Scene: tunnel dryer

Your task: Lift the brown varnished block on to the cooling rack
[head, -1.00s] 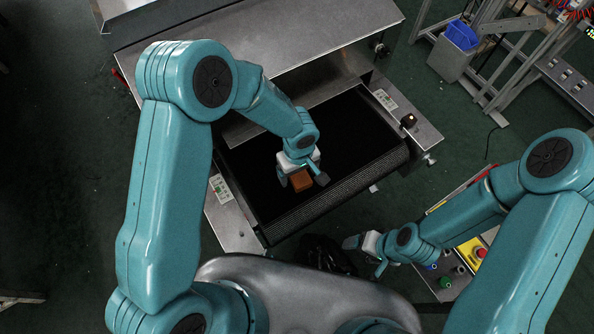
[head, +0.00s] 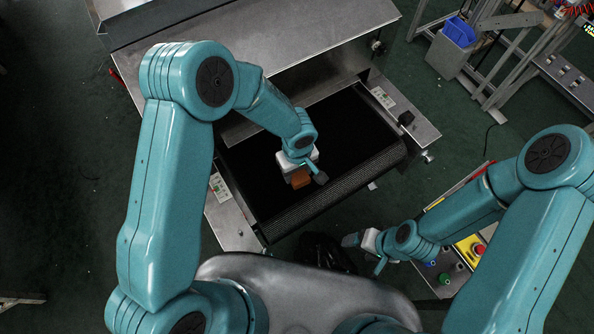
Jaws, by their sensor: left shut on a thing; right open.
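The brown block (head: 300,181) is in the head view, over the black conveyor belt of the dryer (head: 352,125). My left gripper (head: 303,177) is shut on the block from above, and its white body and fingers hide part of it. I cannot tell whether the block touches the belt or is just clear of it. My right gripper (head: 364,251) is open and empty, low in front of the dryer near the control panel. I cannot make out a cooling rack in this view.
The dryer's metal hood (head: 270,60) stands behind the belt, with metal side plates beside it. A control panel (head: 462,254) with a red button and several other buttons is at the lower right. A grey bin (head: 449,55) with a blue container (head: 460,32) stands at the upper right beside a metal frame.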

